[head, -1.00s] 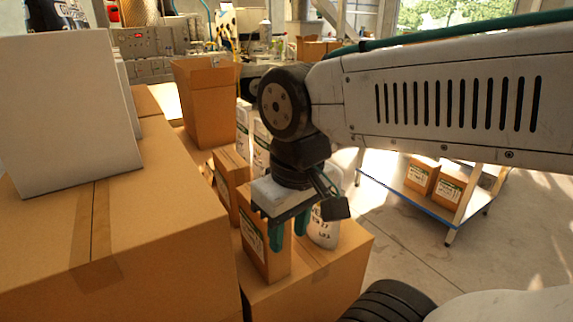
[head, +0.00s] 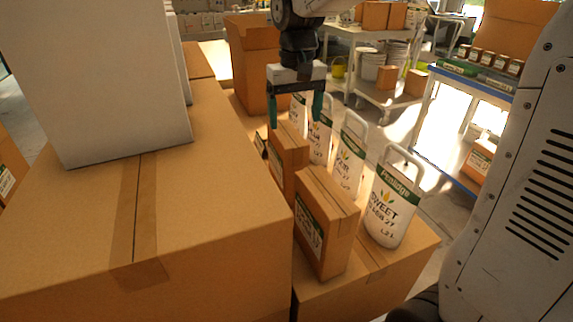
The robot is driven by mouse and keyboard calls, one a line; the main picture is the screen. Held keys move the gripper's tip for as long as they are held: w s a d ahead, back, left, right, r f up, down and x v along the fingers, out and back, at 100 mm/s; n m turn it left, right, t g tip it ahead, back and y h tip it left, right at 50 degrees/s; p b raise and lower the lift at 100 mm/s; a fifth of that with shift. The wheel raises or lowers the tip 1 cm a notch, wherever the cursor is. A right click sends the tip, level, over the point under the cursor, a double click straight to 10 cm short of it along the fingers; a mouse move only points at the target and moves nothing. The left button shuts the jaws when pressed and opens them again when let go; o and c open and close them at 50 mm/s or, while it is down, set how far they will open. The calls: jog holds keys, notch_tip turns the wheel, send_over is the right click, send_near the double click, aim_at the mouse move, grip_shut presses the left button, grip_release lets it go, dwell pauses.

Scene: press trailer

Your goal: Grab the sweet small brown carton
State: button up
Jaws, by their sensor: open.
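Small brown cartons with green-and-white labels stand in a row on a larger brown box (head: 385,262). The front carton (head: 327,225) is nearest and fully in view. A second carton (head: 288,158) stands behind it, and a third (head: 261,146) shows only in part. Their label words are too small to read, so I cannot tell which is the sweet one. My gripper (head: 296,108) is open and empty, its green fingers pointing down. In the picture it is above the second carton; its exact depth is unclear.
An open tall box (head: 255,65) stands behind. A blue-edged cart (head: 470,86) is at right.

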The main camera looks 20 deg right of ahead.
aim_at(287, 132)
jog(key=w, duration=0.1)
jog(key=w+f, duration=0.2)
jog(key=shift+a, duration=0.25)
jog(key=f, duration=0.7)
jog(key=shift+w, duration=0.2)
jog(key=shift+c, duration=0.3)
jog(key=shift+r, duration=0.1)
grip_shut()
